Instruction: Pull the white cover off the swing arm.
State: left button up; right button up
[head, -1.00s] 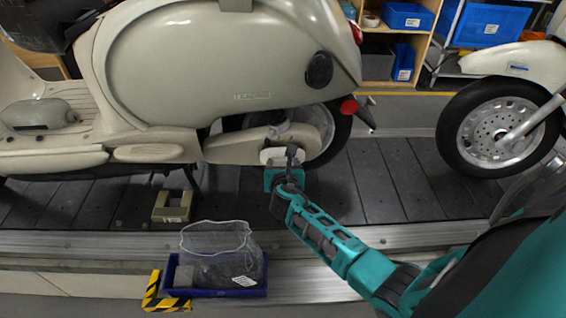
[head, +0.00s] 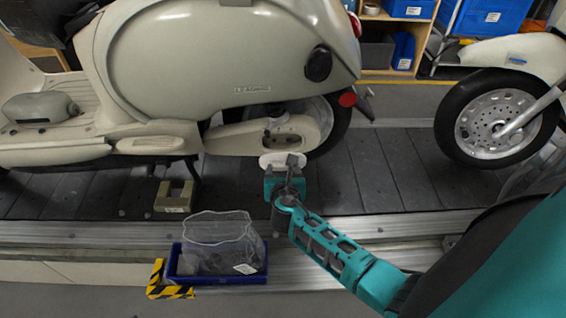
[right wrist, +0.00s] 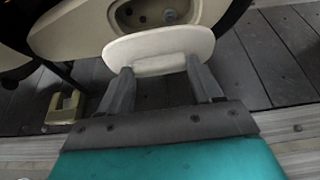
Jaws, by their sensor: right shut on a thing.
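The white cover (right wrist: 160,50) is an oval plate with a rib on its back. My right gripper (right wrist: 158,68) is shut on that rib. In the head view the cover (head: 283,160) is just below the swing arm (head: 235,136) of the cream scooter, apart from it. The swing arm shows an open recess with dark holes and a bolt, also seen in the right wrist view (right wrist: 150,14). In the head view my right gripper (head: 289,170) is over the conveyor's slats. My left gripper is not in view.
A blue tray (head: 218,279) with a clear bag (head: 222,238) stands at the conveyor's front edge, beside a yellow-black corner mark (head: 156,282). A beige block (head: 175,196) lies on the slats. Another scooter's front wheel (head: 497,125) is at the right.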

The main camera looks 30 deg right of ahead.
jog(key=shift+s+a+p, duration=0.25)
jog(key=shift+s+a, duration=0.25)
jog(key=shift+s, duration=0.3)
jog(key=shift+s+a+p, duration=0.2)
jog(key=shift+s+a, duration=0.3)
jog(key=shift+s, duration=0.3)
jog(key=shift+c, duration=0.6)
jog(key=shift+r, duration=0.15)
